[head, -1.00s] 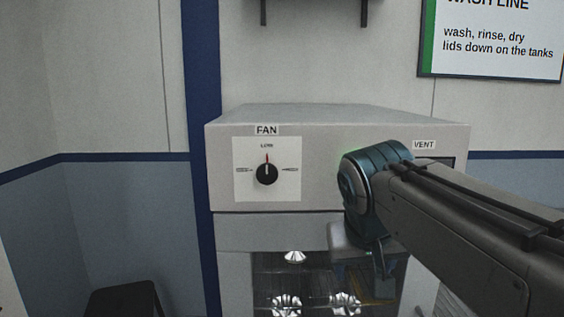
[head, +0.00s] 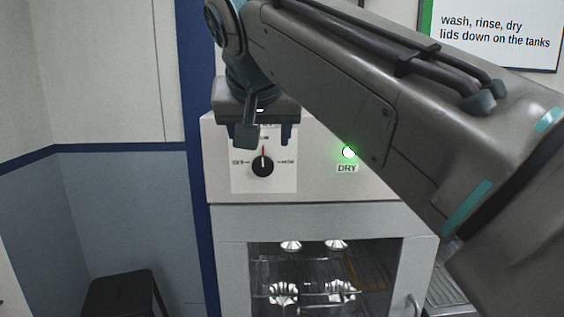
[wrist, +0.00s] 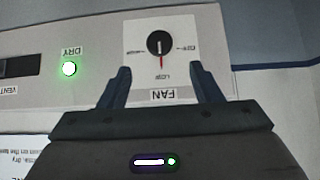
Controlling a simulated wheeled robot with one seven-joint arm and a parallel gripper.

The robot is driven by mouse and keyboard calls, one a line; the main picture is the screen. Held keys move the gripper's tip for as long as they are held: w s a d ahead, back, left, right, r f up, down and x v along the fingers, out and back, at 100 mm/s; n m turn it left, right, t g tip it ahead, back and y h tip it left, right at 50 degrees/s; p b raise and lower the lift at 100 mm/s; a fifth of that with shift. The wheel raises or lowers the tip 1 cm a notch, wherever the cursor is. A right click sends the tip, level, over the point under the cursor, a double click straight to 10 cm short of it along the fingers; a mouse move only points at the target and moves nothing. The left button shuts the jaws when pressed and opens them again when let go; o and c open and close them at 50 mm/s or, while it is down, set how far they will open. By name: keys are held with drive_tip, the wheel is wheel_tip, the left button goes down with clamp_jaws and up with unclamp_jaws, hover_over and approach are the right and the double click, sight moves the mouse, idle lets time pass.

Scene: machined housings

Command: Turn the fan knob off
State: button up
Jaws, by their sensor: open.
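The fan knob (head: 262,166) is a round black dial on a white plate (head: 283,184) on the machine's front panel. Its red pointer stands straight up at the mark LOW. Small side labels flank it; the left one looks like OFF but is hard to read. My gripper (head: 267,143) is open and empty, just above the knob in the head view, hiding the FAN label there. In the wrist view, which is upside down, the knob (wrist: 160,43) lies beyond and between the spread fingertips (wrist: 160,69), apart from both.
A lit green DRY lamp (head: 348,152) sits right of the knob, with my arm passing close by. Below is a glass-fronted door (head: 229,262) with a handle (head: 412,306). A dark stool (head: 122,294) stands lower left.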

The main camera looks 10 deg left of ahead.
sight(262, 162)
drive_tip(key=x, duration=0.9)
drive_tip(key=shift+w+f, duration=0.1)
drive_tip(key=shift+f, duration=0.05)
drive_tip(key=c, duration=1)
